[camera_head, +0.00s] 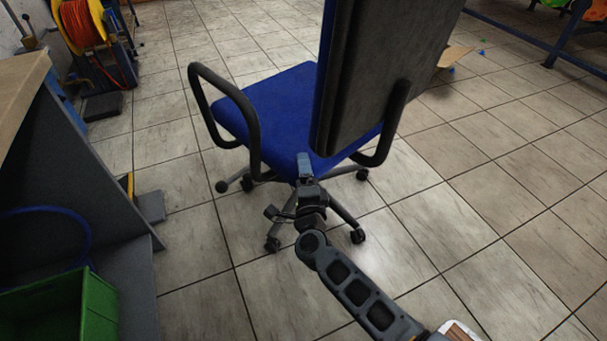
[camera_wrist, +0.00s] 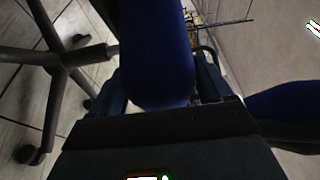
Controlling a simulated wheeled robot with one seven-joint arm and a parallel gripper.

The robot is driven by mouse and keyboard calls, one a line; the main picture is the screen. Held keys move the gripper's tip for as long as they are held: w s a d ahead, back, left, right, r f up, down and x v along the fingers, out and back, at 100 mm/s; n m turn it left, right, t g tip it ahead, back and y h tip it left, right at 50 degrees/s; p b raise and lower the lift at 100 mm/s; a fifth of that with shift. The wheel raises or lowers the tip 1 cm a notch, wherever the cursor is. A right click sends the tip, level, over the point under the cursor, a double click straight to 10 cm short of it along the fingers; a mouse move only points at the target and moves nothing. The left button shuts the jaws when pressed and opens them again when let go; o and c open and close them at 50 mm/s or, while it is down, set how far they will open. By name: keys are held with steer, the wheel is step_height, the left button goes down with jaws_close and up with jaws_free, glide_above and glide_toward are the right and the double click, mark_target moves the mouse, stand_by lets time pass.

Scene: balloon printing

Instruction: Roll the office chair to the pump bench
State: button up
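The office chair (camera_head: 268,105) stands in the middle of the head view, with a blue seat, black loop armrests, a dark backrest turned toward me and a castered base. My gripper (camera_head: 304,165) is at the rear edge of the seat, below the backrest. In the wrist view, the chair's blue cushion (camera_wrist: 157,60) lies between my spread fingers (camera_wrist: 160,88). Whether they clamp it or only straddle it is unclear. A bench with a wooden top (camera_head: 22,85) and dark side panel stands at the left. No frame shows whether it is the pump bench.
A green crate (camera_head: 60,308) and blue hose (camera_head: 85,235) are at the bench. An orange hose reel (camera_head: 82,25) stands at the back left. A cardboard piece (camera_head: 455,56) lies behind the chair. A blue frame (camera_head: 545,45) is at top right. Tiled floor right of the chair is clear.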

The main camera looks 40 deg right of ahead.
jaws_close()
stand_by(0.5)
steer(key=shift+s+f, duration=0.1)
